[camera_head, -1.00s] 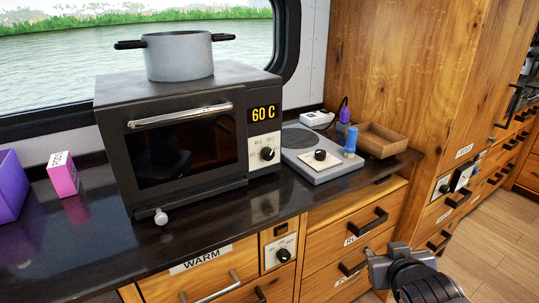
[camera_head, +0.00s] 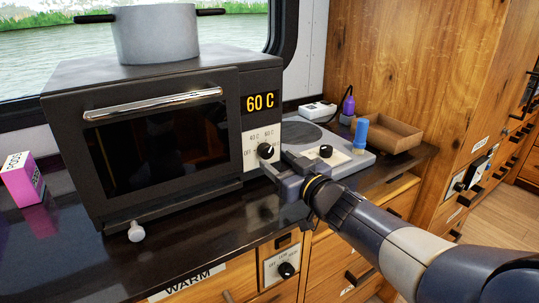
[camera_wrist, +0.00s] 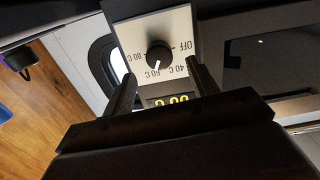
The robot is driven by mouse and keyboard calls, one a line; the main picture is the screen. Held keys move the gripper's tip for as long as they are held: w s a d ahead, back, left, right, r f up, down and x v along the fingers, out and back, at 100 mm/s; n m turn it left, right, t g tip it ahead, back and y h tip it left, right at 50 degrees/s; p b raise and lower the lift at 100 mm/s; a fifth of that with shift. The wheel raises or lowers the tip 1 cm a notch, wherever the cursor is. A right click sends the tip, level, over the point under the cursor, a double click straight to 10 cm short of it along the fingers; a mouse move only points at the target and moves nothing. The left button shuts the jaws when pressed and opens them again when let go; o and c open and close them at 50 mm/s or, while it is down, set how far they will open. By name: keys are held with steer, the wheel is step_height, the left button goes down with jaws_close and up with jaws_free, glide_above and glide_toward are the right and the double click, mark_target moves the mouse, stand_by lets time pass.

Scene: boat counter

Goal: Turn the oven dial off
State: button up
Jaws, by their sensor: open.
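The oven (camera_head: 155,135) stands on the dark counter with its door shut. Its display (camera_head: 260,102) reads 60 C in yellow. The black oven dial (camera_head: 265,150) sits on a white plate below the display, and its white mark points at 60 C in the wrist view (camera_wrist: 158,56). My gripper (camera_head: 275,168) is open and empty, just in front of and slightly below the dial. In the wrist view, its two fingers (camera_wrist: 163,80) point toward the dial plate with the dial between and beyond them. I see no contact with the dial.
A grey pot (camera_head: 155,35) stands on the oven. To the right are a hot plate (camera_head: 340,165) with its own knob, a blue cylinder (camera_head: 361,132) and a wooden tray (camera_head: 390,137). A pink box (camera_head: 22,178) stands at the left. Another dial (camera_head: 286,270) is on the cabinet front below.

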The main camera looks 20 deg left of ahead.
mark_target(268, 152)
steer(key=x, duration=0.5)
steer(key=shift+c, duration=0.5)
steer(key=c, duration=0.9)
